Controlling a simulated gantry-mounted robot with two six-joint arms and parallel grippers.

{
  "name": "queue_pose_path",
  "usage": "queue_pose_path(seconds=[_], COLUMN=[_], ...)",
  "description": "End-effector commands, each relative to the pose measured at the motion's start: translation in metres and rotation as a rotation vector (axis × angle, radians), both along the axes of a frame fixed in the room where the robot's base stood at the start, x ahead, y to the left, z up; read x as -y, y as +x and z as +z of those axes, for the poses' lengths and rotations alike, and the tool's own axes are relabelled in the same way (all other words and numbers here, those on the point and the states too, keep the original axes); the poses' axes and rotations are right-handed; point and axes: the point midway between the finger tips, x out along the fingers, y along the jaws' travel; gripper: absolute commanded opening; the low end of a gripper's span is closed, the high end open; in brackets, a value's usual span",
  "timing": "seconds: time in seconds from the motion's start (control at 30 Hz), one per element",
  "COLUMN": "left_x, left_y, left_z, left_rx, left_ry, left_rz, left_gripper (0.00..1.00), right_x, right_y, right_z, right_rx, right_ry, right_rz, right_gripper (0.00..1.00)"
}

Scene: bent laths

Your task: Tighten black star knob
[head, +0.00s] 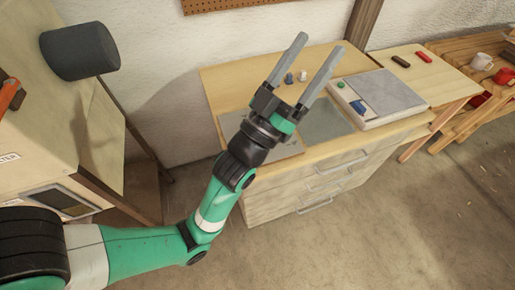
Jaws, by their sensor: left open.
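I cannot make out a black star knob in the head view. My left gripper (320,44) reaches up over the wooden drawer cabinet with its two long grey fingers spread wide apart. Nothing is between the fingers. My right gripper is out of the picture.
A wooden box-like unit (100,130) stands at left, with an orange part (9,97) at the frame edge and a dark cylinder (80,50) above. The drawer cabinet (225,85) bears a grey-topped block (385,92). A slatted bench (455,48) with mugs is at right.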

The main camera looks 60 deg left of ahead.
Motion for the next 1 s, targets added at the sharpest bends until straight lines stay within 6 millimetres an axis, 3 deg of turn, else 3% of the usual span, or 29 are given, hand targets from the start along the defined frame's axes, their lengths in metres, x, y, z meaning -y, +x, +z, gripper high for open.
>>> queue_pose_path(seconds=[0.03,0.17,0.3,0.43,0.53,0.67,0.83,1.0], left_x=[-0.014,-0.049,-0.082,-0.089,-0.088,-0.086,-0.09,-0.105], left_y=[0.001,-0.013,-0.067,-0.124,-0.151,-0.16,-0.152,-0.125], left_z=[-0.033,-0.131,-0.259,-0.339,-0.37,-0.379,-0.377,-0.375], left_rx=[-0.053,-0.21,-0.451,-0.628,-0.702,-0.726,-0.724,-0.721], left_ry=[0.0,-0.001,-0.033,-0.086,-0.116,-0.125,-0.123,-0.122], left_rz=[0.032,0.118,0.217,0.28,0.303,0.311,0.31,0.31], left_gripper=[0.76,0.76,0.76,0.76,0.76,0.76,0.76,0.76], right_x=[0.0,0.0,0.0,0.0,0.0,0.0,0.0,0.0], right_y=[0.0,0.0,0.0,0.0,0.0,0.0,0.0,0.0], right_z=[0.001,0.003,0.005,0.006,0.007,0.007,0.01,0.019], right_rx=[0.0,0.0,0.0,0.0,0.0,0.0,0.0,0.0], right_ry=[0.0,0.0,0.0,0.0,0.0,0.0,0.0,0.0], right_rz=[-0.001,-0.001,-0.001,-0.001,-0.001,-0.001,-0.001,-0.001], right_gripper=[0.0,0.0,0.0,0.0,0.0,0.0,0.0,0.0])
